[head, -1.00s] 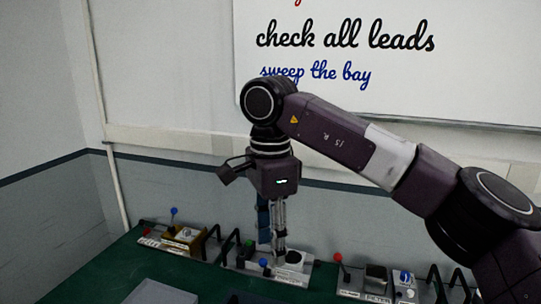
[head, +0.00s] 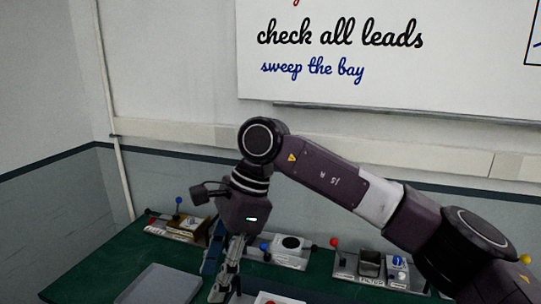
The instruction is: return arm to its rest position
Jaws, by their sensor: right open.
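My right gripper (head: 222,270) hangs from the wrist of my right arm, fingers pointing down. It is open and shows nothing between its fingers. It is in front of the row of modules at the back of the green table (head: 95,268), apart from them as far as I can see. The arm comes in from the right side of the head view and reaches across to the middle. My left gripper is not in view.
A module with a blue-knobbed lever (head: 179,201) stands at the back left. A module with a dark round top (head: 291,243) is at the middle, and another with a red-knobbed lever (head: 334,243) is to the right. A grey tray (head: 160,284) lies at the front left. A whiteboard (head: 450,60) hangs behind.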

